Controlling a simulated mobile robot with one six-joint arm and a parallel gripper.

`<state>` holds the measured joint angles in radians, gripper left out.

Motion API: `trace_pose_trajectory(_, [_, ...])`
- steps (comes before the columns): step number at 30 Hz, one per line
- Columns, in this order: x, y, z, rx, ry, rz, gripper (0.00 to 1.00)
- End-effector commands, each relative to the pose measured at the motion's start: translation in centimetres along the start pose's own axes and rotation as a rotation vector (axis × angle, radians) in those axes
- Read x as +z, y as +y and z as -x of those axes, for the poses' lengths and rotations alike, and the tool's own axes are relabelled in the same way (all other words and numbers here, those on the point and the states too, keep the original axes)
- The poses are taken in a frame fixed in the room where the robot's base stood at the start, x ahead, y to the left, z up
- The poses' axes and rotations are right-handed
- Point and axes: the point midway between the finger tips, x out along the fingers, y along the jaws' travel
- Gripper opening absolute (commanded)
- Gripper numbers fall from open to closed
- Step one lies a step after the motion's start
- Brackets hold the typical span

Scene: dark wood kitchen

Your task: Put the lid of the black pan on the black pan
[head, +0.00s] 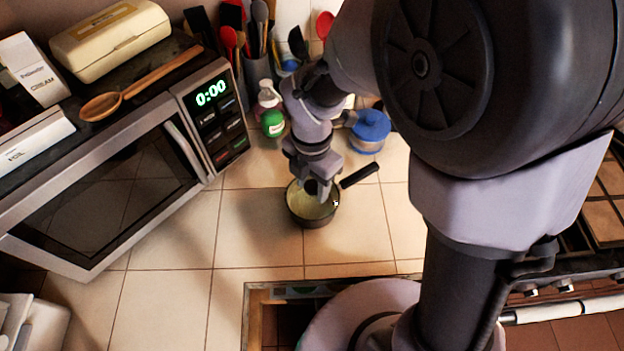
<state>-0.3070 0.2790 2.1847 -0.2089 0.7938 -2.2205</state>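The black pan (311,219) stands on the tiled counter in the middle of the head view. Its black handle points up and to the right. Its round top looks pale yellowish, and I cannot tell whether that is the pan's inside or a lid. No separate lid is clearly seen. My gripper (321,194) points down at the pan, with its fingers over or within the right part of the rim. The fingers are small and partly hidden by the wrist, so I cannot tell whether they are open or hold anything.
A microwave (110,185) fills the left, with a wooden spoon (140,85) and boxes on top. A green bottle (272,122), a utensil holder (259,75) and a blue-topped container (370,128) stand behind the pan. Counter tiles left and right of the pan are clear.

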Motion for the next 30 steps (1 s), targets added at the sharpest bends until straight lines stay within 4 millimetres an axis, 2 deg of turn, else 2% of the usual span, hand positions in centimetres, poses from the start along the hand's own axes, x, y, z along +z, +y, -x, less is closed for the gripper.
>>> trace_pose_trajectory(11, [0.0, 0.0, 0.5, 0.001, -0.001, 0.000, 0.54])
trace_pose_trajectory(14, [0.1, 0.1, 2.6, 0.004, -0.002, 0.001, 0.54])
trace_pose_trajectory(21, [0.0, 0.1, 9.9, 0.004, -0.002, 0.001, 0.54])
trace_pose_trajectory(24, [0.1, 0.1, 11.9, 0.003, -0.002, 0.000, 0.54])
trace_pose_trajectory(28, [0.0, -0.1, 13.3, 0.004, -0.002, -0.010, 0.54])
trace_pose_trajectory(30, [0.1, -0.7, 14.4, 0.032, -0.004, -0.134, 0.54])
